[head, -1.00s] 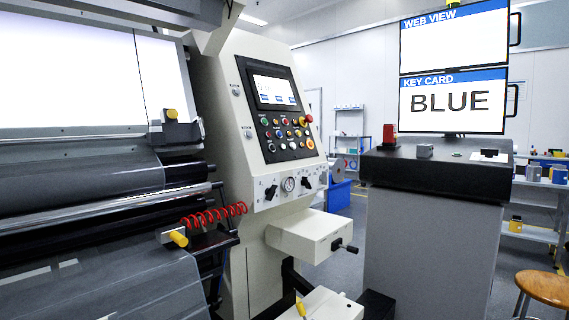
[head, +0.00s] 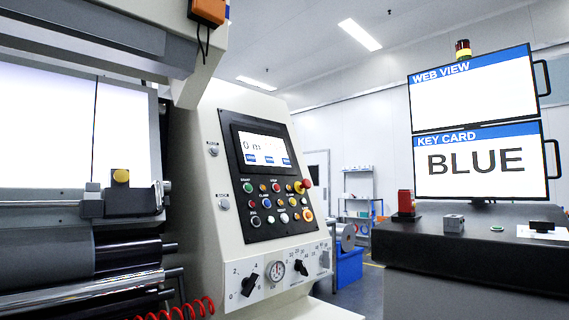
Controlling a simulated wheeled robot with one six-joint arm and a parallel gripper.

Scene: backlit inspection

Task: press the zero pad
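The control console's dark panel (head: 240,225) faces me left of the middle in the head view. Its lit screen (head: 262,146) reads "0 m", with fainter marks beside it. Along the screen's lower edge is a row of small blue pads (head: 270,160). Their labels are too small to read, so I cannot tell which is the zero pad. Below the screen are rows of coloured buttons (head: 276,187), some with small labels. My gripper is not in view, and nothing covers the screen.
A red mushroom knob (head: 304,185) sticks out at the panel's right edge. Dials and knobs (head: 277,270) line the ledge below. Rollers (head: 80,270) and a bright backlit sheet (head: 45,135) are left. A KEY CARD screen (head: 480,162) reading BLUE stands above a dark-topped cabinet (head: 450,250) right.

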